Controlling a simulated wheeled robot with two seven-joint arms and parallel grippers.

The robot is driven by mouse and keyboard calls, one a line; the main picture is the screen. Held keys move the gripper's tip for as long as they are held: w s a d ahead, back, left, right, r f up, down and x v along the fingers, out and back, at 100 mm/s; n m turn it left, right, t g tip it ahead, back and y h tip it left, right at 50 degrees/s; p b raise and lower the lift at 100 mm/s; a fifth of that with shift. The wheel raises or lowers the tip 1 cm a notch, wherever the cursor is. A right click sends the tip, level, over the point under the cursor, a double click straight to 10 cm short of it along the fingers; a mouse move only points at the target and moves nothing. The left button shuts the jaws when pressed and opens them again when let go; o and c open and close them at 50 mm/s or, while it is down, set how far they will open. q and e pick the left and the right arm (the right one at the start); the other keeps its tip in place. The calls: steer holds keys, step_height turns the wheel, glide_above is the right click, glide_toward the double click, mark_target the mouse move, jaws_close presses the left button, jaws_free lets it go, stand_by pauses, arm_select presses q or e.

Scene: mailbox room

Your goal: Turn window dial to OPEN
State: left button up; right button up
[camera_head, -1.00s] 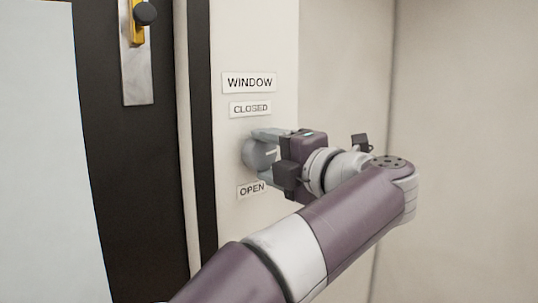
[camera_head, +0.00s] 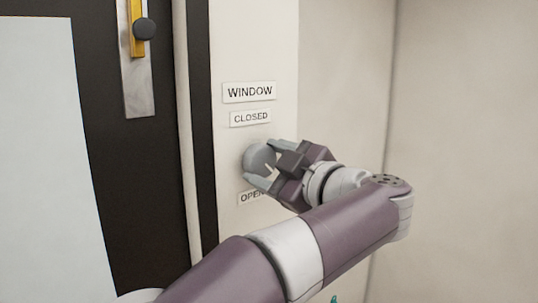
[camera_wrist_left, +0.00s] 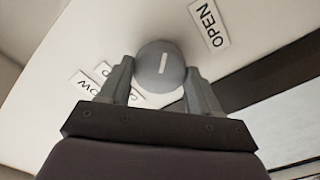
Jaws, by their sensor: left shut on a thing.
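The window dial (camera_head: 256,157) is a round grey knob on the pale wall panel, below the WINDOW (camera_head: 249,92) and CLOSED (camera_head: 250,118) labels. The OPEN label (camera_head: 249,197) is below it, its right end covered by my gripper. My left gripper (camera_head: 264,164) is shut on the dial, one finger above and one below. The dial's white mark points to the lower right, between the two labels' directions. In the left wrist view the dial (camera_wrist_left: 160,66) sits between both fingertips, with OPEN (camera_wrist_left: 209,23) at upper right. My right gripper is out of view.
A dark door or frame strip (camera_head: 110,190) stands left of the panel, with a metal plate and yellow latch (camera_head: 136,30) with a black knob. A pale blank surface (camera_head: 40,150) is at far left. Bare wall (camera_head: 460,120) lies to the right.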

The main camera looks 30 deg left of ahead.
arm_select(q)
steer(key=m+p, duration=0.3)
steer(key=m, duration=0.1)
steer(key=shift+r, duration=0.1)
steer(key=shift+f+m+p, duration=0.2)
steer(key=shift+m+p, duration=0.55)
steer(key=shift+m, duration=1.05)
steer(key=shift+f, duration=0.1)
steer(key=o, duration=1.1)
steer(key=shift+c, duration=0.2)
steer(key=shift+d, duration=0.1)
steer(key=b+v, duration=0.5)
steer(key=v, duration=0.7)
steer(key=shift+d+b, duration=0.25)
steer(key=shift+b, duration=0.05)
